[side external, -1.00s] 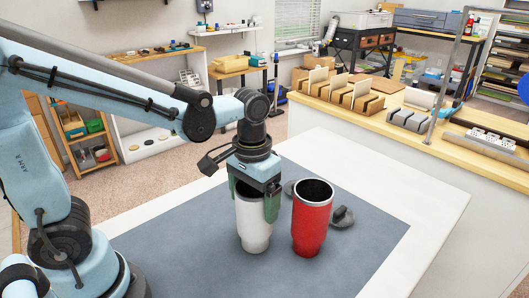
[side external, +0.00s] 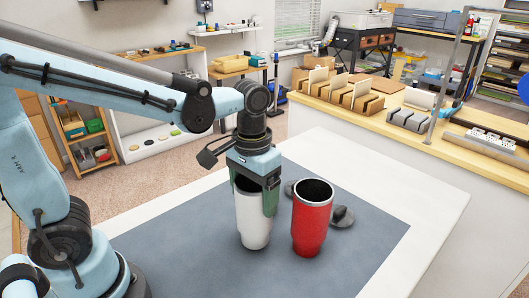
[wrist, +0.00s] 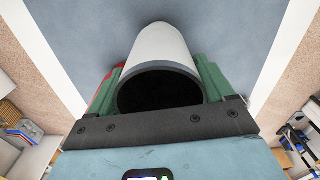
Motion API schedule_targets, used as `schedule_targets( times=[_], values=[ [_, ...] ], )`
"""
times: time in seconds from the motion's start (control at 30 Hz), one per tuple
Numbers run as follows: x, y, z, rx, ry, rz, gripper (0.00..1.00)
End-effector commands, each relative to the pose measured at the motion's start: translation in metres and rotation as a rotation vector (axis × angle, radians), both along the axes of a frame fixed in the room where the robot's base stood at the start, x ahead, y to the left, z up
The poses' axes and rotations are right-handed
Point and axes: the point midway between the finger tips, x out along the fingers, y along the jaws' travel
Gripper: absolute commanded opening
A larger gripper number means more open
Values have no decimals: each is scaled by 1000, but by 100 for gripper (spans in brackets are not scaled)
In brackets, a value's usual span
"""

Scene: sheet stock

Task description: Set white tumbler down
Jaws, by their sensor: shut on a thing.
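The white tumbler (side external: 253,222) stands upright at the dark grey mat, left of the red tumbler. My gripper (side external: 253,200) is above it with the green fingers down along both sides of its upper part, shut on it. In the wrist view the white tumbler (wrist: 163,48) lies between the two green fingers of my gripper (wrist: 160,88), its dark open mouth toward the camera. Its base appears at or very near the mat; I cannot tell whether it touches.
The red tumbler (side external: 312,220) stands open close to the right of the white one. Two dark grey lids (side external: 342,216) lie behind it. The grey mat (side external: 180,237) is clear to the left and front. A wooden counter (side external: 430,133) stands farther back.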

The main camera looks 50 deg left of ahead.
Motion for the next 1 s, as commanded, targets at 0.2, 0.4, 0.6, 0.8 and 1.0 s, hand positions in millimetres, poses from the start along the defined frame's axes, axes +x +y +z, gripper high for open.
schedule_targets(
  times=[0.2, 0.4, 0.6, 0.8, 1.0],
  values=[
    [-4, -4, 32, -1, 2, -5, 9],
    [-35, -41, 58, -1, 2, -10, 9],
    [-59, -70, 81, -1, 1, -7, 9],
    [-72, -85, 93, -1, 1, -3, 9],
    [-68, -71, 97, -1, 1, 83, 9]
  ],
)
